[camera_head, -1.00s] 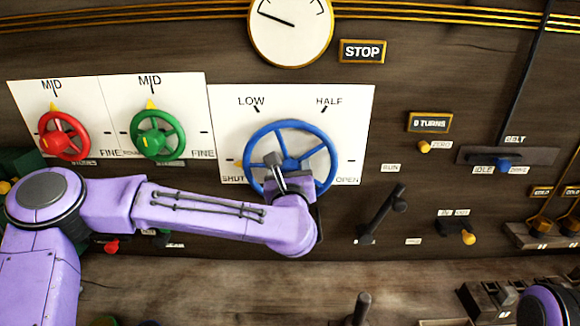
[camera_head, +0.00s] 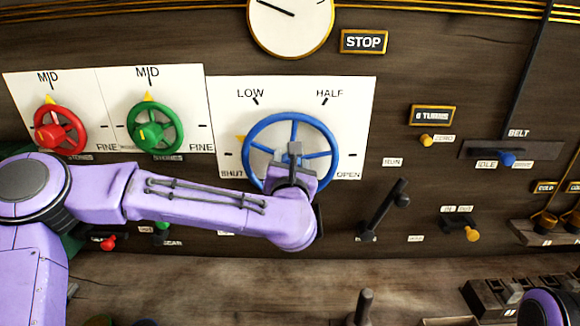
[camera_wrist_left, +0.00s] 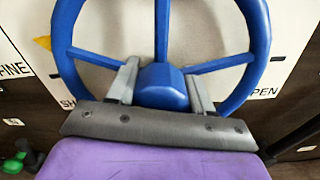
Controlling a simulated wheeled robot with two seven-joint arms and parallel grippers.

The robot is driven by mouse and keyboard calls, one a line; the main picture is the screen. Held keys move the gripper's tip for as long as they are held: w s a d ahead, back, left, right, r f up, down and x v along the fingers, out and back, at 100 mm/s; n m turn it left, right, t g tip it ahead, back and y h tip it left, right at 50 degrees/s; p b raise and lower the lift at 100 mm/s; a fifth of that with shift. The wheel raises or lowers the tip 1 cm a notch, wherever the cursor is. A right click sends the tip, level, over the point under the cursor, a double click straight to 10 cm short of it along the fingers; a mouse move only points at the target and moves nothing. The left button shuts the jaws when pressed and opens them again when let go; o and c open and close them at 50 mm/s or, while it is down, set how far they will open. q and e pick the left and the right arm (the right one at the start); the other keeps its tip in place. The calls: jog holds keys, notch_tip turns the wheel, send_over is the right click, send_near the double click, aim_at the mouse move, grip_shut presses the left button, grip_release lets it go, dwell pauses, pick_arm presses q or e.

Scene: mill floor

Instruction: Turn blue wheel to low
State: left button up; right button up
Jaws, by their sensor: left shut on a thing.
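The blue wheel (camera_head: 331,155) is mounted on a white panel (camera_head: 358,100) marked SHUT, LOW, HALF and OPEN. A yellow pointer (camera_head: 241,139) shows at the wheel's left edge, between SHUT and LOW. It also shows in the left wrist view (camera_wrist_left: 43,41). My left gripper (camera_head: 293,168) is at the wheel's centre. In the left wrist view, its two fingers (camera_wrist_left: 162,86) lie on either side of the blue hub, shut on it. The lower rim is partly hidden by the gripper. My right gripper is out of view.
A red wheel (camera_head: 60,131) and a green wheel (camera_head: 155,128) are on panels to the left, with my left arm passing below them. A black lever (camera_head: 385,210) stands right of the blue wheel. A round gauge (camera_head: 291,25) is above.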

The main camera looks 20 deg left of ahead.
pick_arm(q)
jog(key=m, duration=0.3)
jog(key=shift+m+b, duration=0.3)
jog(key=shift+m, duration=1.6)
jog(key=o, duration=1)
jog(key=shift+o, duration=0.2)
jog(key=b+v, duration=0.3)
jog(key=v, duration=0.7)
jog(key=shift+s+b, duration=0.25)
jog(key=shift+b, duration=0.15)
